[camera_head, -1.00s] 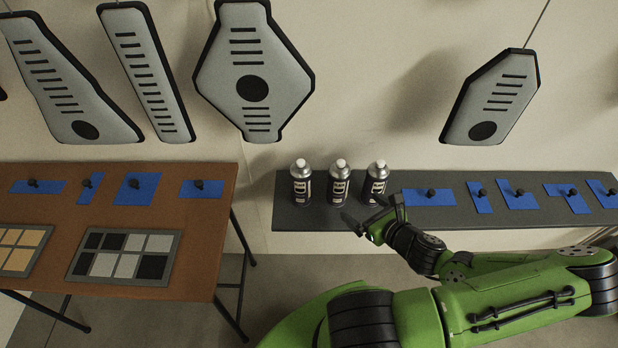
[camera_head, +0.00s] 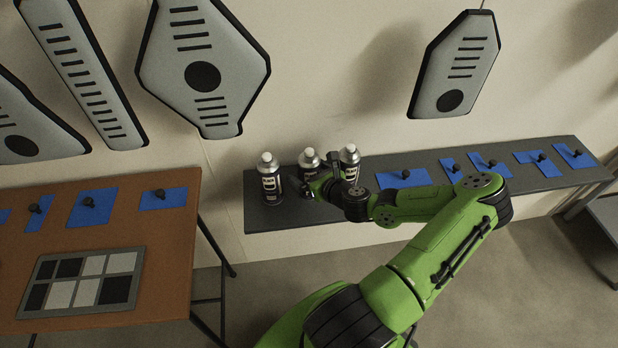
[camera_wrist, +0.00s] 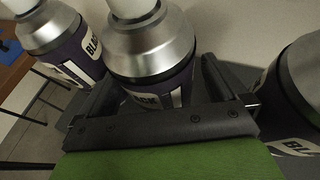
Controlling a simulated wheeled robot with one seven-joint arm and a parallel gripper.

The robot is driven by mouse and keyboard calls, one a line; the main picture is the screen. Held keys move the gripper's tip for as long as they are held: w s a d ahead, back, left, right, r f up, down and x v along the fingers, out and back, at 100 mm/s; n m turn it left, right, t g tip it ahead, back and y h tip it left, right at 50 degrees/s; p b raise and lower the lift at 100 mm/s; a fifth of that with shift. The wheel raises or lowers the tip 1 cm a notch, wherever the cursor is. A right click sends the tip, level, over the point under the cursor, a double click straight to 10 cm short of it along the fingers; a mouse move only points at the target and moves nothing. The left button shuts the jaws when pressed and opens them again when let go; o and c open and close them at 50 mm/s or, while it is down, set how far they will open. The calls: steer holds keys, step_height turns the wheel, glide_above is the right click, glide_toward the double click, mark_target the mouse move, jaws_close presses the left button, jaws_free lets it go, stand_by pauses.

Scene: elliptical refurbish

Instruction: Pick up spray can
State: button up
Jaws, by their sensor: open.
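Three spray cans with silver tops, white caps and dark labelled bodies stand upright on a dark grey shelf (camera_head: 400,162). They are the left can (camera_head: 269,180), the middle can (camera_head: 308,160) and the right can (camera_head: 350,160). My gripper (camera_head: 318,184) is open in front of the middle can and hides its lower part. In the wrist view the middle can (camera_wrist: 150,50) stands between the open fingers. The left can (camera_wrist: 50,30) and the right can (camera_wrist: 300,75) are outside the fingers. I cannot tell whether the fingers touch the middle can.
Blue pads with black knobs, such as one (camera_head: 403,177), lie along the shelf to the right. A brown table (camera_head: 170,235) with a sample board (camera_head: 80,283) stands at left. Grey panels, such as one (camera_head: 205,100), hang above. The neighbouring cans leave little side room.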

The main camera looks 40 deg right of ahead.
mark_target(309, 150)
steer(key=shift+w+f, duration=0.15)
steer(key=shift+w, duration=0.25)
steer(key=shift+s, duration=0.1)
steer(key=c, duration=1.2)
steer(key=shift+o, duration=0.2)
step_height(309, 150, up, 10)
steer(key=p, duration=0.4)
steer(key=shift+p, duration=0.35)
steer(key=o, duration=0.7)
steer(key=shift+c, duration=0.2)
steer(key=c, duration=1)
